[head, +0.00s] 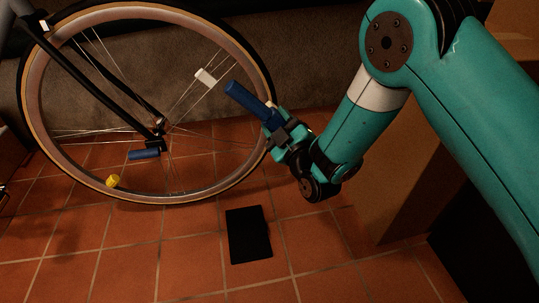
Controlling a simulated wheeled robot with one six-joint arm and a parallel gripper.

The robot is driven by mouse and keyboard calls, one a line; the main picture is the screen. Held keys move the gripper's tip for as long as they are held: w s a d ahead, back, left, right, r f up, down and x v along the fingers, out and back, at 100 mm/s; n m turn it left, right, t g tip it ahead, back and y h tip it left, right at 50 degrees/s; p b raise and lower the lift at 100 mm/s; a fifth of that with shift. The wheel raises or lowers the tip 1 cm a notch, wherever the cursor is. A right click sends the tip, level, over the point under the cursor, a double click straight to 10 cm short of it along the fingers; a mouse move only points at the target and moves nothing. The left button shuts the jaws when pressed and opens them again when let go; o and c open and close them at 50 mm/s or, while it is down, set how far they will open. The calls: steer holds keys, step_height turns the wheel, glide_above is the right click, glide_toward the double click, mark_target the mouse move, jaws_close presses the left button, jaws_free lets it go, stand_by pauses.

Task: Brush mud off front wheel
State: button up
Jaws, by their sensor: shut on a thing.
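The bicycle's front wheel (262,68) stands upright at the left of the head view, with a black tyre and tan sidewall. A black fork (92,82) runs down to its hub. My gripper (273,122) is shut on a blue stick-like thing (246,99), probably the brush's handle. It is held at the wheel's right side, tilted up to the left and overlapping the tyre in the picture. I cannot tell whether it touches the tyre. No bristles can be made out. Mud on the wheel cannot be made out at this size.
A white piece (205,77) sits among the spokes. A small blue cylinder (144,154) shows near the hub, and a yellow piece (113,181) near the lower rim. A black flat mat (249,235) lies on the tiled floor. A brown box-like block stands right, behind my arm.

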steer(key=w+a+f+b, duration=0.1)
steer(key=w+a+f, duration=0.1)
steer(key=w+a, duration=0.1)
steer(key=shift+w+a+f+t+b, duration=0.2)
steer(key=shift+w+f+t+b, duration=0.1)
steer(key=shift+w, duration=0.5)
steer(key=shift+w+a+p, duration=0.25)
steer(key=shift+w+p, duration=0.7)
steer(key=shift+p, duration=0.2)
stand_by(0.6)
step_height(320, 180, up, 4)
steer(key=p, duration=0.6)
steer(key=shift+s+a+f, duration=0.1)
steer(key=shift+s+a, duration=0.05)
